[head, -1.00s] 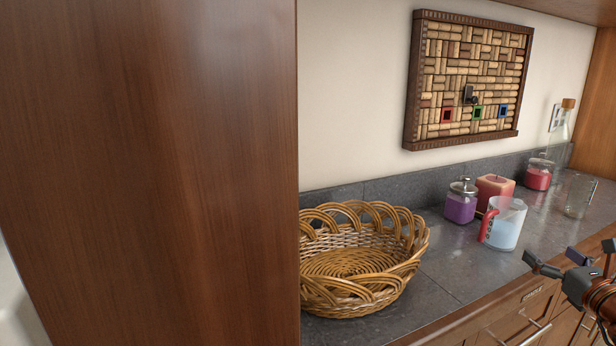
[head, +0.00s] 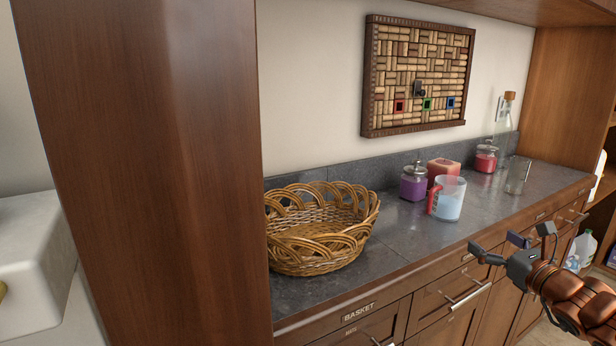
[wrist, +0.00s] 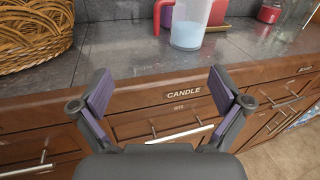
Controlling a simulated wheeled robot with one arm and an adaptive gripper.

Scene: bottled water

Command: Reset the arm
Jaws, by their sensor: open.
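My gripper (head: 512,241) is at the right of the head view, in front of the counter's front edge. Its fingers are spread apart and hold nothing. In the wrist view my gripper (wrist: 160,92) faces the counter edge and a drawer labelled CANDLE (wrist: 184,93). A clear measuring cup with a red handle (head: 449,198) stands on the counter beyond the fingers, apart from them. It also shows at the top of the wrist view (wrist: 188,25).
A wicker basket (head: 318,240) sits on the grey counter (head: 400,240). A tall wooden panel (head: 150,150) is at left.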

